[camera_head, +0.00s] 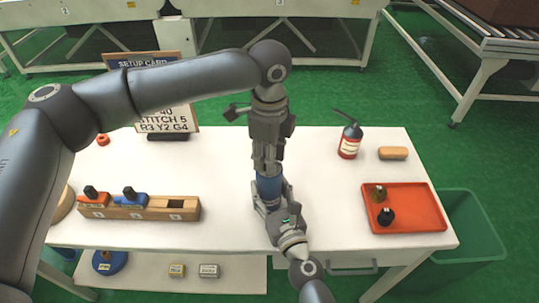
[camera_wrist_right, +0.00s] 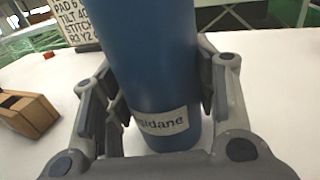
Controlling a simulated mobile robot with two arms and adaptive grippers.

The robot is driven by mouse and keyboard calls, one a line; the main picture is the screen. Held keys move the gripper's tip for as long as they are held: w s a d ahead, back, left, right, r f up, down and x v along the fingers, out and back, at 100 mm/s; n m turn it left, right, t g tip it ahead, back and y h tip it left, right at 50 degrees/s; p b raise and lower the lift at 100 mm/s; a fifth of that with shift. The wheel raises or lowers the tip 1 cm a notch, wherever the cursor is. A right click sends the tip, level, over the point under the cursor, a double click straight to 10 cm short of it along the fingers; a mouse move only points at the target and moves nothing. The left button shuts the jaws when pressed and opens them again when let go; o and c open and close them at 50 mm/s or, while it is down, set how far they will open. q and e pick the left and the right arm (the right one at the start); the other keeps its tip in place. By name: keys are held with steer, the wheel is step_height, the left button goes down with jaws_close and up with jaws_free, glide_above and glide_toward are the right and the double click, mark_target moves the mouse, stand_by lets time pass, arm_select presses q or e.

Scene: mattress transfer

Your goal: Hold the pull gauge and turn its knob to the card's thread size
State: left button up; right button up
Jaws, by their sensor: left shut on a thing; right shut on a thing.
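A blue cylinder (camera_head: 269,187) stands upright near the middle of the white table. The right wrist view shows its side (camera_wrist_right: 150,55), with a pale label partly readable as "…idane". My right gripper (camera_head: 270,196) is shut on its lower part, one finger on each side. My left gripper (camera_head: 267,164) points down above it, shut on its top end; the gripper hides what it grips. No knob or scale shows, so I cannot tell whether this is the pull gauge.
A wooden rack (camera_head: 160,213) with red and blue pieces lies left. A red-labelled bottle (camera_head: 349,144), a tan block (camera_head: 393,153) and a red tray (camera_head: 405,222) with two small knobbed pieces are right. A green bin (camera_head: 475,228) stands beyond the right edge. Small boxes sit on the lower shelf (camera_head: 240,275).

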arm_select(q)
steer(key=shift+s+n, duration=0.15)
steer(key=shift+n, duration=0.15)
arm_select(e)
steer(key=shift+w+d+r, duration=0.1)
arm_select(q)
steer(key=n, duration=0.2)
steer(key=shift+d+n, duration=0.1)
steer(key=shift+n, duration=0.2)
steer(key=n, duration=0.3)
steer(key=shift+n, duration=0.3)
steer(key=n, duration=0.3)
steer(key=shift+n, duration=2)
steer(key=o, duration=1)
steer(key=shift+c, duration=0.2)
